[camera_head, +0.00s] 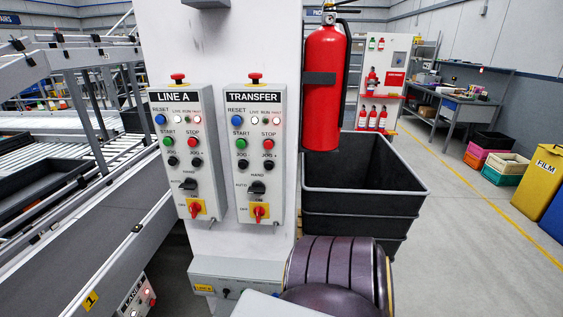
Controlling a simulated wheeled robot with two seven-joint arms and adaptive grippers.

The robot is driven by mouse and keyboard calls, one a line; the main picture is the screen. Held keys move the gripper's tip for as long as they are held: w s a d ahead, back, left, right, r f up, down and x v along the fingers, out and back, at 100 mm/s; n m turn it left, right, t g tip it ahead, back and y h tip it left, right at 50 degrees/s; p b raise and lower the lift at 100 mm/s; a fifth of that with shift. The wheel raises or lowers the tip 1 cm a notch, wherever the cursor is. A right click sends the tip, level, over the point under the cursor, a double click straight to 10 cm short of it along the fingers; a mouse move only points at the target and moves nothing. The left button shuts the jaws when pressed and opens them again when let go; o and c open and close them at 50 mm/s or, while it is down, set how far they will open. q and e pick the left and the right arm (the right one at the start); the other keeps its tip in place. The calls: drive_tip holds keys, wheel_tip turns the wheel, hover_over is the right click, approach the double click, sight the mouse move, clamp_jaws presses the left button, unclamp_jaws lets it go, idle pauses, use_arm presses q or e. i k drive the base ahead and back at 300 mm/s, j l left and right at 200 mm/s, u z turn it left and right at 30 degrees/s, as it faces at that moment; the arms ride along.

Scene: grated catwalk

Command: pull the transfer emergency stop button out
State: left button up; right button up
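The TRANSFER panel (257,180) is a grey box on the right side of a white column. Its red mushroom-shaped emergency stop button (255,76) stands on top of the box, above the TRANSFER label. I cannot tell whether it is pressed in or out. The panel's front has a blue reset button (237,121), a green start button (241,143), a red stop button (268,144), black jog buttons, a black selector and a red switch (259,211) on a yellow plate. A red lamp at its upper right looks lit. Neither of my grippers is in view.
The similar LINE A panel (184,170) with its own red top button (178,77) is just left. A red fire extinguisher (323,90) hangs right of the panels. A dark grey bin (365,180) stands behind, right. Conveyor rails (85,200) fill the left. Open floor (470,240) lies right.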

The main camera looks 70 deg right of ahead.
sight(255, 76)
drive_tip(key=z, duration=2.1)
